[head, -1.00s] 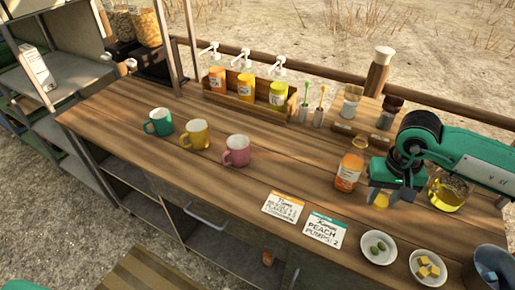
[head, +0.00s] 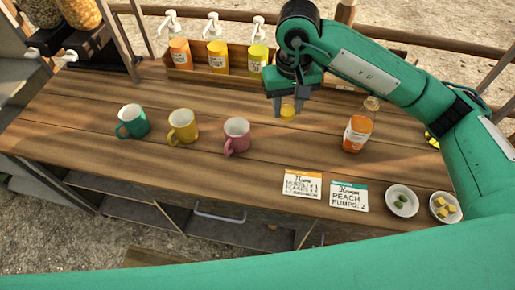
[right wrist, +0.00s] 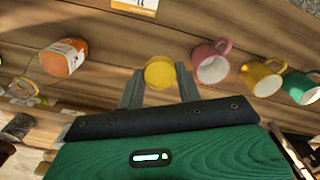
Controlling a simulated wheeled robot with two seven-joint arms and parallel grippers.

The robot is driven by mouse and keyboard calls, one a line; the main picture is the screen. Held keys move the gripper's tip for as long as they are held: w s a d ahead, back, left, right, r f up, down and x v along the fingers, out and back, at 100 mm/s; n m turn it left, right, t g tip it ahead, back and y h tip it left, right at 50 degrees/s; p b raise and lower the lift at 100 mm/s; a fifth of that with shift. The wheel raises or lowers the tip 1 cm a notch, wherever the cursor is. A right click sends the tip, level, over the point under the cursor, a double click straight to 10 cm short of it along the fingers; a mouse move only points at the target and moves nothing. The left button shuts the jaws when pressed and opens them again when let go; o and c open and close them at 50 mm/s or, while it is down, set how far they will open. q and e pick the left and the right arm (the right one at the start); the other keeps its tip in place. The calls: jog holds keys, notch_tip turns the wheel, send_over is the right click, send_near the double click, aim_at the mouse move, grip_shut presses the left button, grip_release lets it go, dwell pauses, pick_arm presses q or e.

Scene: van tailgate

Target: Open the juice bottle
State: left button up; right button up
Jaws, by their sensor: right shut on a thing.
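The juice bottle (head: 356,134), clear with an orange label, stands upright on the counter right of centre. Its neck shows no cap. It also shows in the right wrist view (right wrist: 63,57). My right gripper (head: 288,108) is shut on a round yellow cap (head: 288,113) and holds it to the left of the bottle, apart from it. In the right wrist view the cap (right wrist: 160,72) sits between the two fingertips. My left gripper is not in view.
Green (head: 132,121), yellow (head: 183,126) and pink (head: 236,135) mugs stand to the left. Pump bottles in a wooden rack (head: 196,72) are behind. Two order cards (head: 302,185) and small bowls (head: 402,200) are near the front edge. The counter's left part is clear.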

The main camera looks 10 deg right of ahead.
jog(key=p, duration=0.4)
send_over(280, 159)
notch_tip(280, 159, down, 16)
jog(key=shift+s+r, duration=0.1)
jog(key=shift+r, duration=0.1)
notch_tip(280, 159, down, 4)
jog(key=shift+f+p, duration=0.1)
jog(key=shift+p, duration=0.3)
jog(key=shift+f+b, duration=0.15)
jog(key=shift+b, duration=0.15)
jog(key=o, duration=1.1)
